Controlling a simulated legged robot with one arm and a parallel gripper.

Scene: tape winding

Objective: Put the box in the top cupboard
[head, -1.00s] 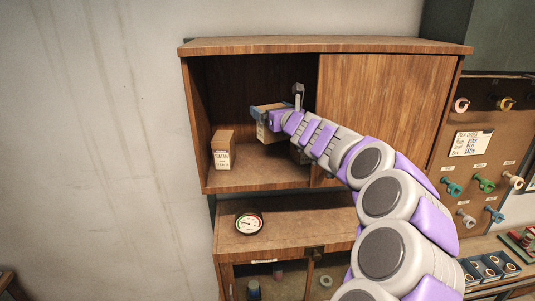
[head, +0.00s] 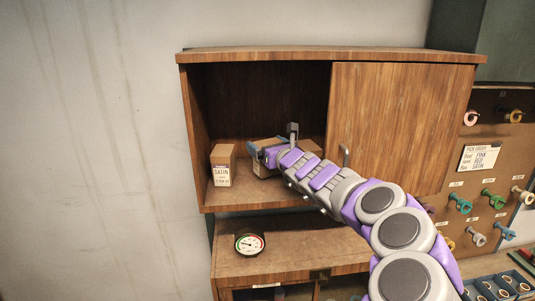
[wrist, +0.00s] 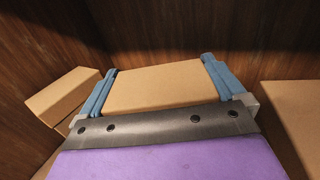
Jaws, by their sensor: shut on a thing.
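A brown cardboard box (wrist: 155,85) sits between the two blue fingers of my gripper (wrist: 158,70) in the wrist view. My gripper (head: 264,151) is shut on it inside the open left part of the top cupboard (head: 320,54). In the head view the held box (head: 262,167) is partly hidden by my gripper and arm. It is low, close to the cupboard floor; I cannot tell whether it touches. A second box (head: 222,166), labelled SATIN, stands to its left, also in the wrist view (wrist: 64,95).
Another box stands to the right in the wrist view (wrist: 293,118), mostly behind my arm in the head view. A wooden sliding door (head: 390,115) covers the cupboard's right part. A round gauge (head: 249,243) lies on the lower shelf. Spools hang on a board at right.

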